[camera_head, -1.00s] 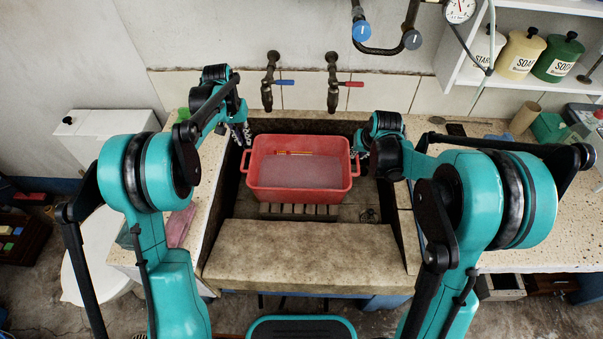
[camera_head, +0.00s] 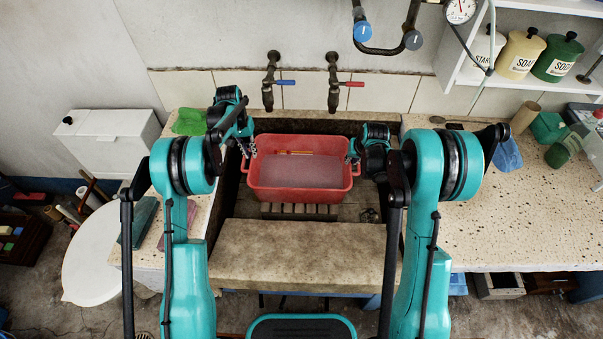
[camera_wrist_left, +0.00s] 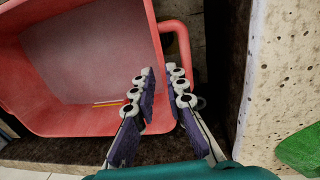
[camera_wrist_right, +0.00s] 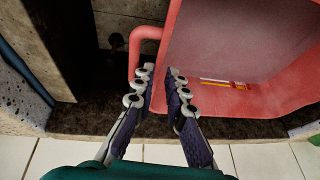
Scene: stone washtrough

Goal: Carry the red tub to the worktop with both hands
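The red tub (camera_head: 298,194) stands upright in the stone trough, holding cloudy greyish water. A thin yellow-and-red item lies inside near its back. My left gripper (camera_head: 249,149) is at the tub's left end; in the left wrist view its fingers (camera_wrist_left: 164,82) are apart, beside the handle and rim. My right gripper (camera_head: 352,157) is at the right end; in the right wrist view its fingers (camera_wrist_right: 161,80) are apart, beside the other handle (camera_wrist_right: 148,33). I cannot tell whether either gripper touches the tub. The speckled worktop (camera_head: 475,215) lies right of the trough.
Two taps (camera_head: 334,90) hang on the wall behind the tub. The trough's stone front ledge (camera_head: 300,255) is bare. A green cloth (camera_head: 188,121) lies left.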

